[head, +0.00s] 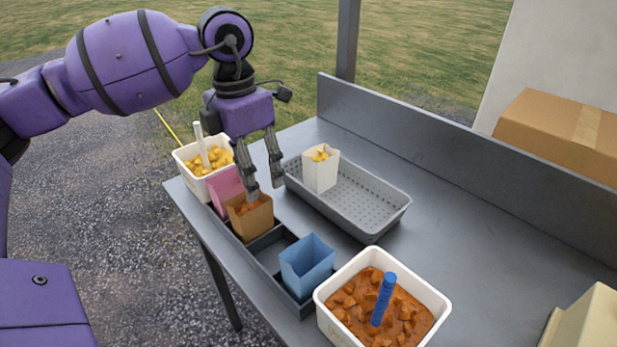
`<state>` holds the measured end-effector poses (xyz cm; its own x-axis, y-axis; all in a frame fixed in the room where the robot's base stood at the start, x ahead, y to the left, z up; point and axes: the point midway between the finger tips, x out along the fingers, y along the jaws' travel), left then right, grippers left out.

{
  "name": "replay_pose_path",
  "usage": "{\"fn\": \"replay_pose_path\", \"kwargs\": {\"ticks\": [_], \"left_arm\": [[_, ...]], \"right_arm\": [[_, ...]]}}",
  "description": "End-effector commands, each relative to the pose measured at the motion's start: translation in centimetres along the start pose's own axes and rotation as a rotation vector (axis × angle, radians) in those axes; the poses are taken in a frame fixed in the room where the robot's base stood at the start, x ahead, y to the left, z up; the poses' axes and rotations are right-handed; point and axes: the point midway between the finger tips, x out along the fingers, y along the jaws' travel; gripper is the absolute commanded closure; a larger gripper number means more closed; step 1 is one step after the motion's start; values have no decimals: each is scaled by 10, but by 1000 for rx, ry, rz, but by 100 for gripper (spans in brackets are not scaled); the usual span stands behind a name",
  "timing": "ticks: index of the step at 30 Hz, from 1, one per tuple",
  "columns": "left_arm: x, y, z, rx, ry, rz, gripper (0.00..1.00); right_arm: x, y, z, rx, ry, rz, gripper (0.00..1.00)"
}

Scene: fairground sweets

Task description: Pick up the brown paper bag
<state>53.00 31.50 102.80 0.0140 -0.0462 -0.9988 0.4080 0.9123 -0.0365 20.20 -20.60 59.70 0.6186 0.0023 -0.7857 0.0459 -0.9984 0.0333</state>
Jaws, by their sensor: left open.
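The brown paper bag (251,222) stands upright in a dark rack near the table's left edge, between a pink bag and a blue bag. Some orange-brown pieces show inside its top. My left gripper (264,190) is open and points down from above. One finger overlaps the bag's opening in the picture; the other is to the right of the bag, over the table. I cannot tell whether the fingers touch the bag. My right gripper is not in view.
The dark rack (268,260) also holds the pink bag (225,187) and the blue bag (307,266). A grey perforated tray (375,203) holds a white bag (320,170) of yellow pieces. White tubs of yellow (181,157) and orange-brown (335,322) sweets stand at either end.

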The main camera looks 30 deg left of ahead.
Motion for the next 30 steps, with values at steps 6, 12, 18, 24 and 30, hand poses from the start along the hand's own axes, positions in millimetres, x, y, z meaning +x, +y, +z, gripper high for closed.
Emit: {"fn": "replay_pose_path", "kwargs": {"ticks": [6, 12, 18, 24, 30], "left_arm": [[18, 2, -11, -16, 42, 10, 47], [40, 0, -13, -14, 40, 8, 47], [70, -1, -16, -14, 39, 8, 47], [80, -1, -15, -14, 35, 7, 47], [79, -1, -15, -13, 35, 7, 54]], "right_arm": [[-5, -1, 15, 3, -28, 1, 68], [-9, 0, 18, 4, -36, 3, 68], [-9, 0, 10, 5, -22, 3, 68], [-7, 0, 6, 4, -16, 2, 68], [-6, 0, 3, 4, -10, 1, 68]]}}
